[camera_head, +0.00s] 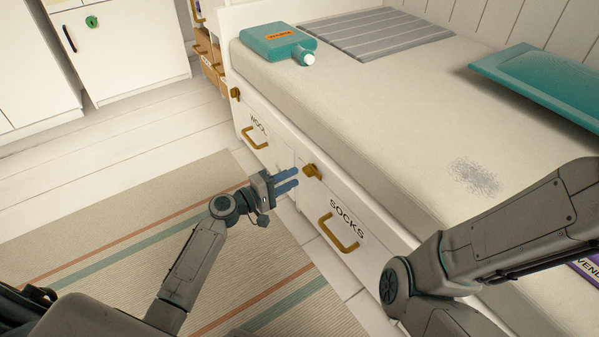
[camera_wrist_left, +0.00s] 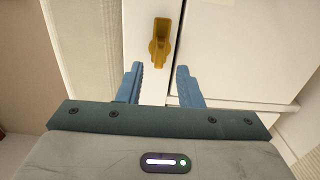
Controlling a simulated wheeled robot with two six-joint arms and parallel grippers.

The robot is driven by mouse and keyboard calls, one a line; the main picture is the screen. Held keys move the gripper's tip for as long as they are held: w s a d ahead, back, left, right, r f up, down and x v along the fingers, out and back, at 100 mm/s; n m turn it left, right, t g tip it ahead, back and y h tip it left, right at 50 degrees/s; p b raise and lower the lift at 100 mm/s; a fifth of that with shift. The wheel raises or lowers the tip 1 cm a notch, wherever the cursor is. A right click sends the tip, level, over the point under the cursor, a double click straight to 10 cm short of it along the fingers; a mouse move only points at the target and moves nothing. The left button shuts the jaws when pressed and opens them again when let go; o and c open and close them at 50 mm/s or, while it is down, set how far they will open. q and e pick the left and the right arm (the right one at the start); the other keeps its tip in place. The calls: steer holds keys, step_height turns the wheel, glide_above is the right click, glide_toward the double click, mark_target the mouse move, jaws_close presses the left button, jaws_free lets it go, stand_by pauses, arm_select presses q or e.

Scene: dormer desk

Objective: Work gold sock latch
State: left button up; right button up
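The gold sock latch (camera_head: 312,171) sits at the upper left corner of the drawer front marked SOCKS (camera_head: 372,222), beside the gap to the WOOL drawer. In the left wrist view the latch (camera_wrist_left: 160,42) stands upright beyond the fingertips, left of a dark vertical gap. My left gripper (camera_head: 287,180) is just left of the latch, its blue fingers pointing toward it. The fingers are apart and empty in the left wrist view (camera_wrist_left: 160,70), and do not touch the latch. My right arm (camera_head: 510,235) crosses the lower right; its gripper is out of view.
The SOCKS drawer has a gold handle (camera_head: 339,233). The WOOL drawer (camera_head: 262,130) has its own handle and a gold latch (camera_head: 235,94). A teal bottle (camera_head: 278,42), grey striped mat (camera_head: 378,33) and teal cushion (camera_head: 540,80) lie on the bed above. A striped rug (camera_head: 130,235) covers the floor.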

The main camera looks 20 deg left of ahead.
arm_select(q)
steer(key=v, duration=0.6)
steer(key=shift+s+a+p, duration=0.15)
steer(key=shift+s+p, duration=0.05)
steer(key=shift+p, duration=0.15)
steer(key=shift+r, duration=0.1)
